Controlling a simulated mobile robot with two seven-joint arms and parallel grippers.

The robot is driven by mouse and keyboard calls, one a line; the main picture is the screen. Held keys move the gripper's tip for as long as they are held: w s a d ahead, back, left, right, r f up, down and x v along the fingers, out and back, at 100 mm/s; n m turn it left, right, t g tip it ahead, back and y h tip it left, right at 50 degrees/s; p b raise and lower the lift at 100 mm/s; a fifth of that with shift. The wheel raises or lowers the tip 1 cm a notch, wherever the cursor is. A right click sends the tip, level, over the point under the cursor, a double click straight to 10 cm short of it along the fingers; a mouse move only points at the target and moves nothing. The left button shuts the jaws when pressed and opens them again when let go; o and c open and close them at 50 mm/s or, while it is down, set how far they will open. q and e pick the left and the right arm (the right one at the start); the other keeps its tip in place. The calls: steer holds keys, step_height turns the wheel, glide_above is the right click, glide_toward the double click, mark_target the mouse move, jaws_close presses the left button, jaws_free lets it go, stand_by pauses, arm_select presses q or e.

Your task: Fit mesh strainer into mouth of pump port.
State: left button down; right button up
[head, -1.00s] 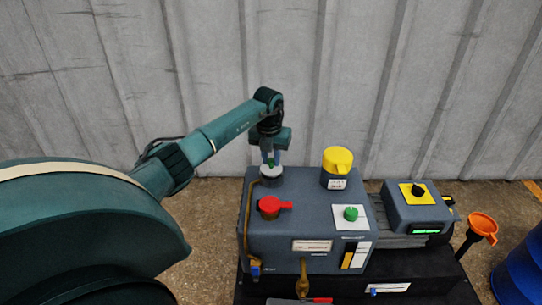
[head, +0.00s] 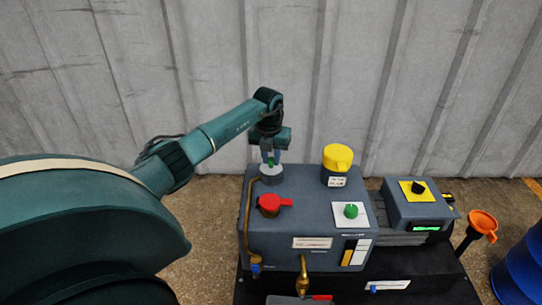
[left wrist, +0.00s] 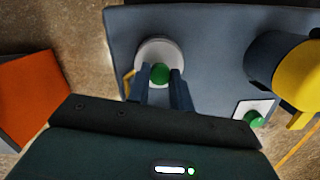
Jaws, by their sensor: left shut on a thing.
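The pump port (head: 272,179) is a short grey upright cylinder at the back left of the blue-grey pump housing. My left gripper (head: 270,159) points straight down over it and is shut on the green knob of the mesh strainer (left wrist: 160,74). In the left wrist view the knob sits between the two fingertips, in front of a pale round top (left wrist: 152,49) at the port. The mesh is hidden, and I cannot tell whether the strainer is seated in the mouth or just above it. My right gripper is not in view.
A yellow-capped cylinder (head: 337,160) stands right of the port. A red-handled valve (head: 270,204) is in front of it, and a green knob (head: 351,211) on a white plate is to the right. An orange funnel (head: 483,224) and blue drum (head: 520,268) stand far right.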

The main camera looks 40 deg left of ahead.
arm_select(q)
steer(key=shift+f, duration=0.15)
steer(key=c, duration=1.2)
jaws_free()
steer(key=shift+o, duration=0.2)
steer(key=shift+r, duration=0.25)
steer(key=r, duration=0.1)
steer(key=r+p, duration=0.1)
steer(key=r, duration=0.1)
steer(key=r+p, duration=0.1)
steer(key=shift+s+r, duration=0.25)
steer(key=shift+r, duration=0.1)
step_height(320, 180, up, 8)
steer(key=s+p, duration=0.1)
steer(key=p, duration=0.2)
steer(key=shift+d, duration=0.3)
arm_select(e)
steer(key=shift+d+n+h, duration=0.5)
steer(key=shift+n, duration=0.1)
arm_select(q)
steer(key=shift+f, duration=0.1)
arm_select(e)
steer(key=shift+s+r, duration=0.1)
